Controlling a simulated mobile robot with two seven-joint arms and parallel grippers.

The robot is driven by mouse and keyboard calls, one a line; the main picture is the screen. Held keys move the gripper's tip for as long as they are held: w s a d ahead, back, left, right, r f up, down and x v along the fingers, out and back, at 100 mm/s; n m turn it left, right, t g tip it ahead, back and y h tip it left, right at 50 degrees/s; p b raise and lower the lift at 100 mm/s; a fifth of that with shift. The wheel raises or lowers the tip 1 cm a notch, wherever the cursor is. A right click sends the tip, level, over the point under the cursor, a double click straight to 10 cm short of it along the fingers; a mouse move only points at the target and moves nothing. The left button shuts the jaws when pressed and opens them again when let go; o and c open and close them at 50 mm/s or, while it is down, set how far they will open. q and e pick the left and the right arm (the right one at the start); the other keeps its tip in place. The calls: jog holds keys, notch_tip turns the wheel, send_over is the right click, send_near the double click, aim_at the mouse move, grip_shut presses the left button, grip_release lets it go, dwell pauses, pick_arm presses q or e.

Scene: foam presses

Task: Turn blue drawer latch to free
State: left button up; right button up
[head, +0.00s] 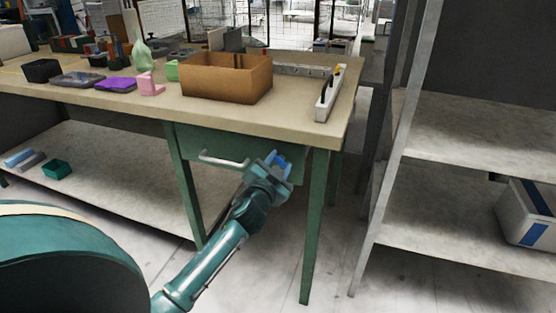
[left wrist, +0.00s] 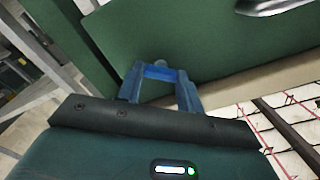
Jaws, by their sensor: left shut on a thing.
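The green drawer (head: 212,143) sits under the workbench top, with a pale bar handle (head: 223,161) on its front. My left gripper (head: 277,160) is at the right part of the drawer front, right of the handle. The blue latch (left wrist: 161,73) shows between my left fingers in the left wrist view, against the green drawer front (left wrist: 175,35). My left gripper (left wrist: 161,82) is shut on the latch. The fingers hide part of the latch, and its exact angle is hard to tell. My right gripper is not in view.
The workbench top (head: 150,107) carries an open brown box (head: 226,83), a white power strip (head: 329,93) and several small items. A green bench leg (head: 315,215) stands right of my gripper. A grey shelf rack (head: 450,210) holding a white-and-blue box (head: 526,212) is further right.

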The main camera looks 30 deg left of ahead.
pick_arm(q)
jog(key=m, duration=0.2)
jog(key=shift+m+p, duration=0.4)
jog(key=shift+m, duration=0.9)
jog(key=m+p, duration=0.1)
jog(key=m, duration=0.3)
jog(key=shift+d+f, duration=0.1)
jog(key=shift+m+p, duration=0.3)
jog(key=shift+m, duration=0.6)
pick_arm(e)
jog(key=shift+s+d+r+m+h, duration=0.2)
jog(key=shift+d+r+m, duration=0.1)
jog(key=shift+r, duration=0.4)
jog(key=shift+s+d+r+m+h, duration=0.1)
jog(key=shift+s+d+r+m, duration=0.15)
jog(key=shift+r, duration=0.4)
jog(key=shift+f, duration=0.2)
pick_arm(q)
jog(key=shift+m, duration=0.3)
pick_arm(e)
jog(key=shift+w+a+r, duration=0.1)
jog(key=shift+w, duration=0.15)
pick_arm(q)
jog(key=o, duration=1)
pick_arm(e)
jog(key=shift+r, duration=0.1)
pick_arm(q)
jog(key=shift+s, duration=0.1)
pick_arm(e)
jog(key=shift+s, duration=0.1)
